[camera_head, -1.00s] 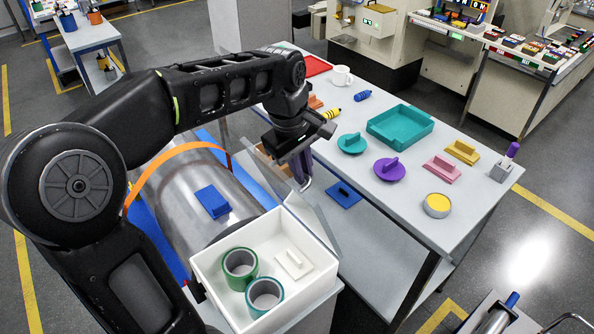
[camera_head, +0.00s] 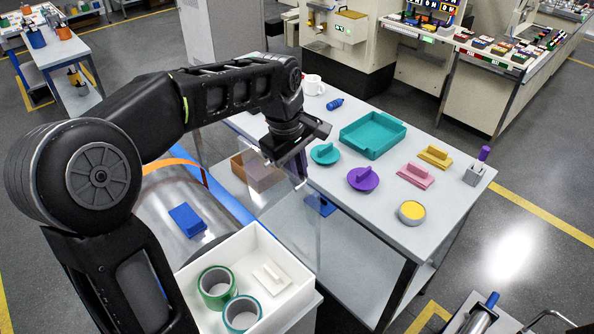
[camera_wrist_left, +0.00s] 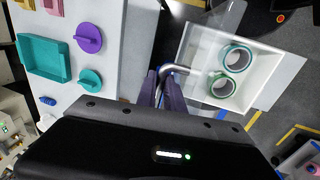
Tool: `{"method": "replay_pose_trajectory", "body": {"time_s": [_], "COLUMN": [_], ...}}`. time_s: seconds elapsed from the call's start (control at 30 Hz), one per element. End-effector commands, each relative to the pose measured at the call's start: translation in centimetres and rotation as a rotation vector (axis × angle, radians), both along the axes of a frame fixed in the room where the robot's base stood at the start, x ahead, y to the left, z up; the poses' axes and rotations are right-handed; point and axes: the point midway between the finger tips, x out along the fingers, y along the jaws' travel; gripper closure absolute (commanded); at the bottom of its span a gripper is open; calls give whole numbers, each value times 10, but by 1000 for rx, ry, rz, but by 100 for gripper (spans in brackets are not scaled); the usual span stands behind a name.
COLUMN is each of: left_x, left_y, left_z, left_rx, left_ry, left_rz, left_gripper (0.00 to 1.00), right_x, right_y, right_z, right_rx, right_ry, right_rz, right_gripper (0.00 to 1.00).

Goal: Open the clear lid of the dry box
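The dry box (camera_head: 297,297) is a white open-topped box at the bottom middle of the head view; it also shows in the wrist view (camera_wrist_left: 262,101). A green tape roll (camera_head: 216,286), a teal tape roll (camera_head: 242,314) and a white handled piece (camera_head: 272,277) lie inside. Its clear lid (camera_head: 292,215) stands steeply raised at the box's table side, faint against the background. My left gripper (camera_head: 300,165) is at the lid's upper part. In the wrist view its purple fingers (camera_wrist_left: 161,88) close around the bent metal handle (camera_wrist_left: 176,69). My right gripper is out of view.
The grey table (camera_head: 345,215) beside the lid holds a teal tray (camera_head: 373,137), a purple lidded piece (camera_head: 363,179) and a yellow-topped tin (camera_head: 411,212). A large metal cylinder (camera_head: 160,215) with a blue block (camera_head: 187,219) lies left of the box.

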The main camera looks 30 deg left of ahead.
Motion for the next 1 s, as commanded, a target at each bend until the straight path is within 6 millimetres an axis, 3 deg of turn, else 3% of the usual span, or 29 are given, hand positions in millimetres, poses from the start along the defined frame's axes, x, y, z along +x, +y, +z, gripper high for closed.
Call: {"method": "replay_pose_trajectory", "body": {"time_s": [0.23,0.57,1.0], "left_x": [0,0,-11], "left_y": [0,1,4], "left_z": [1,4,65], "left_rx": [1,1,0], "left_ry": [-1,-4,-5], "left_rz": [0,0,0], "left_gripper": [67,67,67], "right_x": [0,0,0], "right_y": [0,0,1], "right_z": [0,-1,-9], "right_rx": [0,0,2], "right_ry": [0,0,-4], "right_rz": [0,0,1], "right_gripper": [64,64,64]}}
